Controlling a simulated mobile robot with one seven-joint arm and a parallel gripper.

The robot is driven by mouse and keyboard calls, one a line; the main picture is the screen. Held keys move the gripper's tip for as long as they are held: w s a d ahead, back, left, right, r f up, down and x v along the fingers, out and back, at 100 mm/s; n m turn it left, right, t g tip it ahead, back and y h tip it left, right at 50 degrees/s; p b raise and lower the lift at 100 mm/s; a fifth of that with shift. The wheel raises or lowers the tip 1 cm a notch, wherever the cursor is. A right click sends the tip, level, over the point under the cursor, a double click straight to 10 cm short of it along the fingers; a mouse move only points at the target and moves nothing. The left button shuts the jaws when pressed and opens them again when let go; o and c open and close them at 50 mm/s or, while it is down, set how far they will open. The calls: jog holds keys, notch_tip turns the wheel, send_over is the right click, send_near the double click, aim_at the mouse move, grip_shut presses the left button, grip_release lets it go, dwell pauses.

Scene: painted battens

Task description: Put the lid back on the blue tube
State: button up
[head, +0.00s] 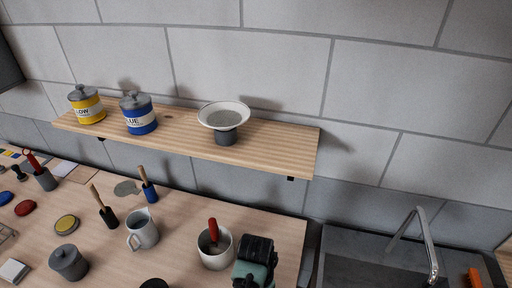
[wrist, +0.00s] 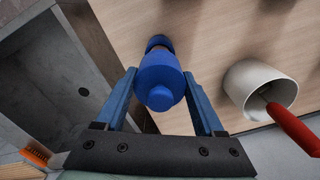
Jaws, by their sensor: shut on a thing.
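My gripper (wrist: 160,78) is shut on a blue round piece with a small knob-like end (wrist: 160,96), which looks like the lid. In the wrist view it sits between the two blue fingers. I cannot tell whether the two touch. In the head view my gripper (head: 253,262) is at the table's front right, and neither the held piece nor that blue end shows there.
A white mug (head: 216,258) with a red-handled tool stands just left of my gripper. A white jug (head: 143,232), a lidded grey pot (head: 69,263) and brushes in holders are farther left. The shelf (head: 272,147) bears tins and a dish. A sink (head: 365,262) is at right.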

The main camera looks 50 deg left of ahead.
jog(key=shift+f+b, duration=1.9)
jog(key=shift+f, duration=0.6)
jog(key=shift+p, duration=0.5)
jog(key=shift+f, duration=0.2)
dwell(0.6)
jog(key=o, duration=1.3)
